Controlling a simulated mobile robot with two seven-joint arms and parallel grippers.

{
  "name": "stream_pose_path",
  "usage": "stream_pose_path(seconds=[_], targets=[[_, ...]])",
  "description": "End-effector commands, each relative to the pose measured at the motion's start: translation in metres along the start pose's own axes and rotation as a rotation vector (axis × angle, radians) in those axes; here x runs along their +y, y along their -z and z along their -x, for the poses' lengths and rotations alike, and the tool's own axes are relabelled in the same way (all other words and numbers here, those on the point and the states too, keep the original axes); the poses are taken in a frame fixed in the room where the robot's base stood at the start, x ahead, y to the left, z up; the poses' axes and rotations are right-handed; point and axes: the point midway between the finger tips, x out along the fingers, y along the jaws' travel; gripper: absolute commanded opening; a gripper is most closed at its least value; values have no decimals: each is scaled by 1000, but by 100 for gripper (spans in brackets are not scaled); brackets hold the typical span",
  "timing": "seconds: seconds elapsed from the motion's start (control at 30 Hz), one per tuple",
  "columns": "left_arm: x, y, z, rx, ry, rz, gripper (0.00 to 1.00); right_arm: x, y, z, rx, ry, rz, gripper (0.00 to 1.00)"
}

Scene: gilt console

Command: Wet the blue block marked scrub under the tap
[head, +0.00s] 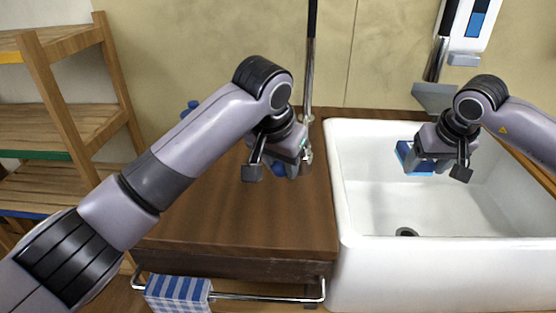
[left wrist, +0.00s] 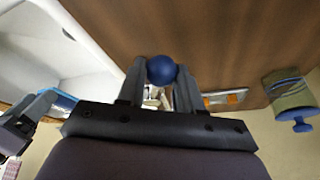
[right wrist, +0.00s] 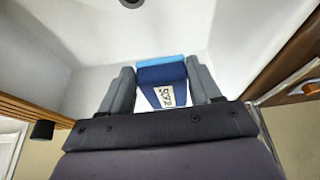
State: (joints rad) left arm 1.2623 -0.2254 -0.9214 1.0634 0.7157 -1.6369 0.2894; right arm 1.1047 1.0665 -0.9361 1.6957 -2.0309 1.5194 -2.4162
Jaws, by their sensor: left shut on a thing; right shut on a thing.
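The blue block marked scrub (head: 408,158) is in my right gripper (head: 438,165), above the white sink's basin. The right wrist view shows the block (right wrist: 161,76) between both fingers, its white label facing the camera and a lighter blue layer on its far end. My left gripper (head: 275,172) is shut on a round blue knob (left wrist: 161,70) over the wooden counter, left of the sink. What the knob is attached to is mostly hidden. An upright metal pipe (head: 309,85) stands just behind this gripper. No running water is visible.
The white sink (head: 345,190) has a dark drain (head: 407,232) and an empty floor. A white wall unit (head: 467,22) hangs above it. A checkered cloth (head: 178,291) hangs on a front rail. Wooden shelves (head: 60,115) stand left. An olive jar (left wrist: 290,92) stands behind the counter's clear middle.

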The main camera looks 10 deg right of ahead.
Motion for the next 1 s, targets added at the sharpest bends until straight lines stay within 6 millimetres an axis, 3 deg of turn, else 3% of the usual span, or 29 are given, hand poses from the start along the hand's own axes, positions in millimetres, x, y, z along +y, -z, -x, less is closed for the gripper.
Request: stream_pose_path(seconds=[0.17, 0.53, 0.57, 0.87, 1.0], targets=[[11, 1, 1, -7, 39, 98, 0, 0, 0, 0, 0, 0, 0, 34], [13, 2, 1, -8, 52, 125, 0, 0, 0, 0, 0, 0, 0, 34], [13, 2, 1, -7, 52, 125, 41, 0, 0, 0, 0, 0, 0, 34], [13, 2, 2, -7, 51, 124, 41, 0, 0, 0, 0, 0, 0, 34], [13, 2, 14, -5, 50, 123, 41, 0, 0, 0, 0, 0, 0, 34]])
